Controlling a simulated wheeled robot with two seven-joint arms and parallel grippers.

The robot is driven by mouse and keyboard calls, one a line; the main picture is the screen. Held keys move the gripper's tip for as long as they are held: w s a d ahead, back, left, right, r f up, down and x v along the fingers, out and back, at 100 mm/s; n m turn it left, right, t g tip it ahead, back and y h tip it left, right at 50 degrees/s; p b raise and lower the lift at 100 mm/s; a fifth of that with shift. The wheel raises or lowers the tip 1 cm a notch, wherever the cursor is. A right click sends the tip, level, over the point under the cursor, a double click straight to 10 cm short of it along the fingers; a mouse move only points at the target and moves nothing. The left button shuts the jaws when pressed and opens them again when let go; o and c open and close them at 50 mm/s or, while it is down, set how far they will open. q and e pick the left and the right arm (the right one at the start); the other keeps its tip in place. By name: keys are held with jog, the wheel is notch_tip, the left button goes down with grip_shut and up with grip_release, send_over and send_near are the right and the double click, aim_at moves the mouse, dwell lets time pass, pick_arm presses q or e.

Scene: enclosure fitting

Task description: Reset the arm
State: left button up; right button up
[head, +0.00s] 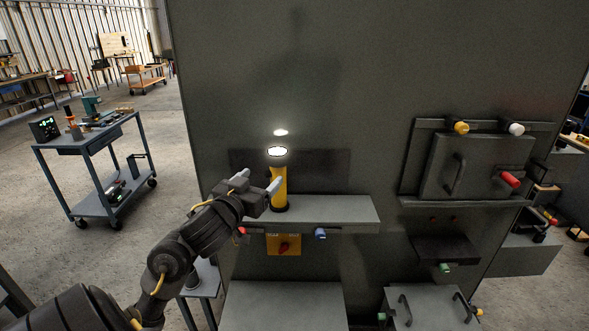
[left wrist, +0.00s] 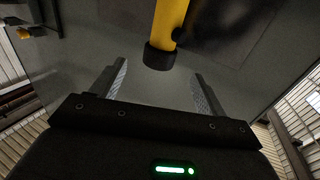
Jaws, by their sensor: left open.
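My left gripper (head: 260,185) reaches in from the left in the head view, in front of the dark grey enclosure wall. Its jaws are open. A yellow flashlight (head: 279,187) with a dark base stands upright on a grey shelf (head: 345,211), its lit lens facing up. The gripper is close beside the flashlight, and its fingers partly overlap it in the picture. In the left wrist view the flashlight (left wrist: 168,22) shows beyond and between the spread fingers, with nothing gripped. I cannot tell whether a finger touches it. My right gripper is not in view.
Under the shelf are a yellow switch plate with a red knob (head: 284,246) and a blue knob (head: 320,233). A handled panel (head: 480,165) with a red knob is on the right. A blue cart (head: 95,150) with tools stands at left. Open floor lies around the cart.

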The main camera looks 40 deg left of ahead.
pick_arm(q)
jog(key=s+d+f+m+g+h, duration=0.1)
jog(key=s+d+f+g, duration=0.15)
jog(key=f, duration=0.55)
jog(key=s+d+f+g, duration=0.2)
jog(key=s+d+f, duration=0.1)
jog(key=f, duration=0.4)
jog(key=s+d+f+m+g+h, duration=0.1)
jog(key=s+d+f+g, duration=0.15)
jog(key=f, duration=0.55)
jog(key=s+d+f+m+g+h, duration=0.3)
jog(key=s+d+f+g, duration=0.4)
jog(key=s+d+f, duration=0.65)
notch_tip(320, 180, down, 27)
jog(key=s+a+g+b, duration=0.1)
jog(key=s+b, duration=0.2)
jog(key=b, duration=0.1)
jog(key=s+a+f+g+b, duration=0.1)
jog(key=s+a+f+b, duration=0.1)
jog(key=s+f, duration=1.4)
notch_tip(320, 180, down, 4)
jog(key=shift+s+a+r, duration=0.1)
jog(key=shift+s+a, duration=0.25)
jog(key=shift+a, duration=0.3)
